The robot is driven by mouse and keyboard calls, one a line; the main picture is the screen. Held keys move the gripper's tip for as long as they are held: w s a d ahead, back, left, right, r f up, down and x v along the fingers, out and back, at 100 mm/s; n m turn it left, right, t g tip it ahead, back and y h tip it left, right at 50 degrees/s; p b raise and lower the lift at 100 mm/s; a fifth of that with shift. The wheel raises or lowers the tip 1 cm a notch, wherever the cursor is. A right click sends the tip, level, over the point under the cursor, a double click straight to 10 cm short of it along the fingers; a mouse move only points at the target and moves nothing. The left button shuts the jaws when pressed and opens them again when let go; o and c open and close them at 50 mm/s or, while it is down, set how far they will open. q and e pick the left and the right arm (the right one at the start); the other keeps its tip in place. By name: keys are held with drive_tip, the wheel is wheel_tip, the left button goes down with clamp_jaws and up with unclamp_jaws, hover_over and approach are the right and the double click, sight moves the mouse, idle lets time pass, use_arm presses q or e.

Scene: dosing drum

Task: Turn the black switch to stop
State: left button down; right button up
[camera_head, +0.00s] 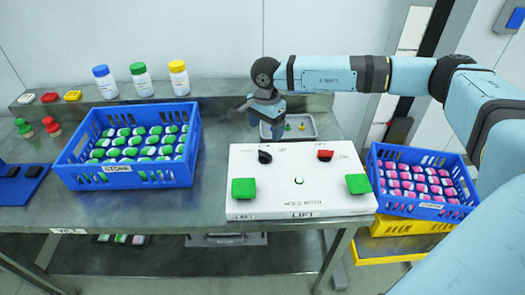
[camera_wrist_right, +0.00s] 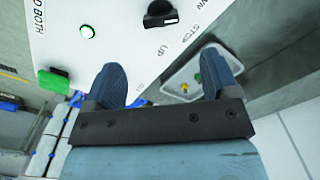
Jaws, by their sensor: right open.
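The black switch (camera_head: 264,156) sits on the far left part of a white control box (camera_head: 300,206). In the right wrist view the black switch (camera_wrist_right: 160,13) is at the top edge, partly cut off, near the printed words UP, STOP and a partly cut-off DOWN. I cannot tell for sure which word it points to. My right gripper (camera_head: 264,124) is above and behind the box, near the switch and apart from it. In the right wrist view its two fingers (camera_wrist_right: 163,80) are spread with nothing between them. My left gripper is not in view.
The box also carries a red switch (camera_head: 324,155), two green buttons (camera_head: 243,188) (camera_head: 357,183) and a small lit button (camera_head: 299,181). A small tray (camera_head: 312,134) lies behind it. Blue crates stand left (camera_head: 186,112) and right (camera_head: 440,209). Bottles (camera_head: 142,80) stand on the back shelf.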

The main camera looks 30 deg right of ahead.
sight(265, 152)
wheel_tip(265, 152, down, 10)
drive_tip(key=shift+f+p, duration=0.1)
drive_tip(key=shift+p, duration=0.35)
drive_tip(key=c, duration=0.9)
